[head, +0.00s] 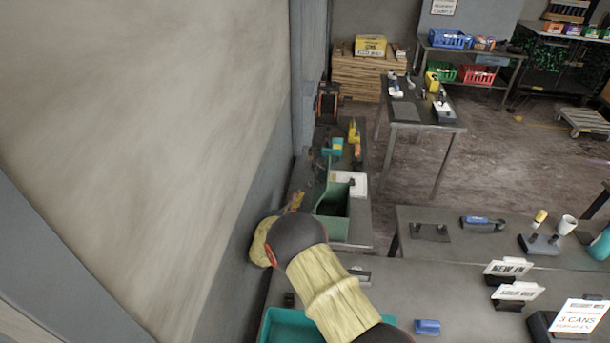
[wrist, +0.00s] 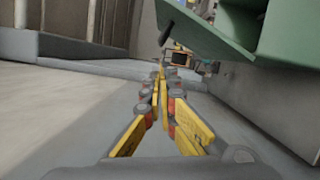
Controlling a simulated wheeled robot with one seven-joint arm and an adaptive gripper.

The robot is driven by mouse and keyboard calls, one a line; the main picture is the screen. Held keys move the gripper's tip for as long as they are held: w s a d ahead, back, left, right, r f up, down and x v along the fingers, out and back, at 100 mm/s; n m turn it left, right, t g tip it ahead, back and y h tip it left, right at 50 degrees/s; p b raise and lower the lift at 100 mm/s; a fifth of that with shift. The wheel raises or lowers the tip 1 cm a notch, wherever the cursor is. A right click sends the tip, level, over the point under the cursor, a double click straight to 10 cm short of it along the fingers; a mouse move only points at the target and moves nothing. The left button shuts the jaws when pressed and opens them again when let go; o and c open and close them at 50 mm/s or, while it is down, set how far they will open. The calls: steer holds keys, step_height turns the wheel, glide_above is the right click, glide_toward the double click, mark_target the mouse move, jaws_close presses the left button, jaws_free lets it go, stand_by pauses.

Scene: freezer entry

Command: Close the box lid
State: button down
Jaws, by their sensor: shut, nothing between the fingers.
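A green box (head: 334,228) stands on the narrow bench along the left wall in the head view. Its lid (head: 323,184) stands open and tilted up on the box's left side. In the wrist view the green lid (wrist: 205,38) slants across the top right, with a short dark handle (wrist: 166,34) sticking out from it. The dark box interior shows in the head view. My gripper (head: 297,199) is left of the lid, between it and the wall. Its yellow fingers (wrist: 159,80) are shut and empty in the wrist view, below and apart from the lid.
The wall (head: 262,175) is close on the left of my gripper. A teal tray (head: 283,325) and a blue item (head: 427,327) lie on the near table.

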steer(key=p+x, duration=0.2)
steer(key=x, duration=0.7)
steer(key=shift+w, duration=0.45)
steer(key=shift+f+b, duration=0.15)
steer(key=shift+b, duration=0.15)
